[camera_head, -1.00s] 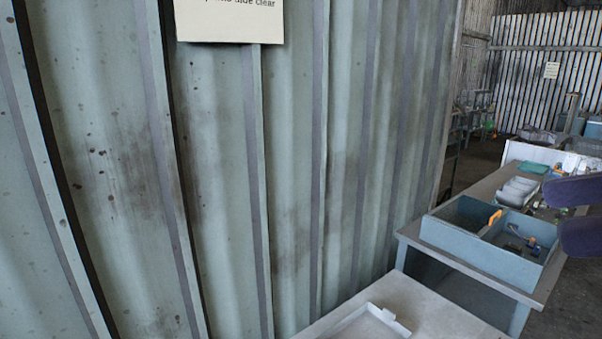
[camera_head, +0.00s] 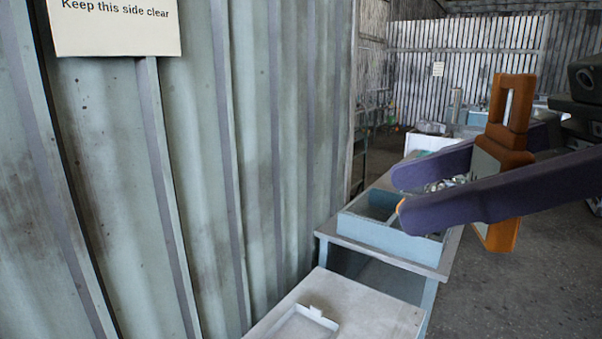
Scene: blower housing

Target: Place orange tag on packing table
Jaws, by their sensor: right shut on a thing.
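The orange tag (camera_head: 513,140) has a slotted upper end and a pale label on its face. It is upright between the two purple fingers of my right gripper (camera_head: 440,190), which is shut on it. The gripper comes in from the right and holds the tag in the air, in front of the tables in the picture. A near table (camera_head: 375,312) with a pale top shows at the bottom, with a shallow white tray (camera_head: 300,328) on it. I cannot tell from the picture which table is the packing table. My left gripper is not in view.
A blue-grey divided bin (camera_head: 375,236) stands on a second table (camera_head: 335,238) behind the near one; my fingers partly cover it. A corrugated metal wall (camera_head: 190,170) with a sign (camera_head: 115,25) runs along the left. Open floor (camera_head: 530,290) lies to the right.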

